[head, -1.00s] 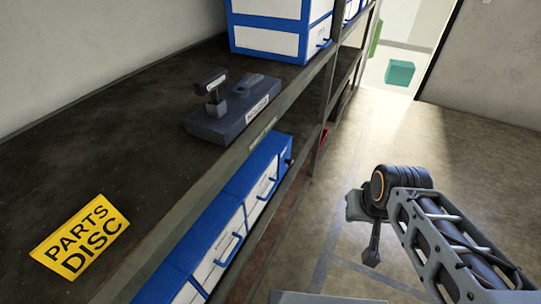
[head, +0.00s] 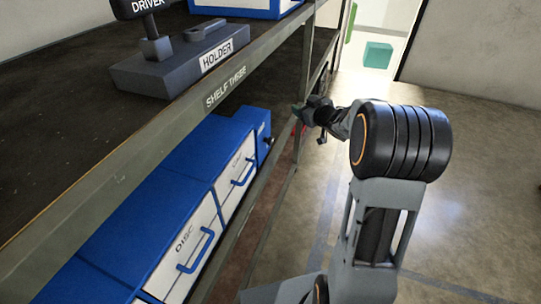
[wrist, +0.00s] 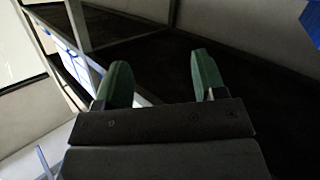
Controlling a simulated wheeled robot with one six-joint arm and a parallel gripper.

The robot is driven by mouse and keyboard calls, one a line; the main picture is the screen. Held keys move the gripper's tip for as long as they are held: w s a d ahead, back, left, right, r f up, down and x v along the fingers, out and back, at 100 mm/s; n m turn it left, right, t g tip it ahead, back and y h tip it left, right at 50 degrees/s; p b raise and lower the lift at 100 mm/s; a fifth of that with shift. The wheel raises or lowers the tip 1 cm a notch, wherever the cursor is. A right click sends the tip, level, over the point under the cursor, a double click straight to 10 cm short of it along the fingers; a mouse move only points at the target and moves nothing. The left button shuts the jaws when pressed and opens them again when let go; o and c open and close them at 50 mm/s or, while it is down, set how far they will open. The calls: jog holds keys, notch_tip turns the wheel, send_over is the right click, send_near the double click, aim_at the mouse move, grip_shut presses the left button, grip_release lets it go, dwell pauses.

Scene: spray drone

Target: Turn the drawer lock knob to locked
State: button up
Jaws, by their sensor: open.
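The blue drawer unit (head: 150,205) with white fronts and blue handles sits on the lower shelf in the head view. A small dark knob-like part (head: 269,141) shows at its far right end; its setting is too small to read. My gripper (head: 299,110) is beyond the unit's far end, near the shelf post, partly hidden by my arm. In the wrist view my gripper (wrist: 163,80) has its green fingers apart with nothing between them. The knob cannot be made out in the wrist view.
A dark holder (head: 180,65) with a driver stands on the upper shelf, close above the drawers. The shelf edge (head: 165,125) runs along the unit. Floor (head: 480,170) to the right is clear. A teal box (head: 378,55) is far back.

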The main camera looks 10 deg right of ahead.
notch_tip(320, 180, down, 9)
jog(key=n+g+y+b, duration=0.1)
jog(key=n+y+b, duration=0.2)
jog(key=y, duration=0.2)
jog(key=n+g+y+b, duration=0.2)
jog(key=g+y+b, duration=0.15)
jog(key=y, duration=0.25)
send_near(270, 142)
jog(key=shift+g, duration=0.35)
jog(key=x, duration=0.3)
jog(key=w+b+x, duration=0.1)
jog(key=x, duration=0.3)
jog(key=d+f+b+x, duration=0.1)
jog(key=x, duration=0.2)
jog(key=shift+w+a, duration=0.15)
jog(key=shift+w, duration=0.25)
jog(key=c, duration=0.9)
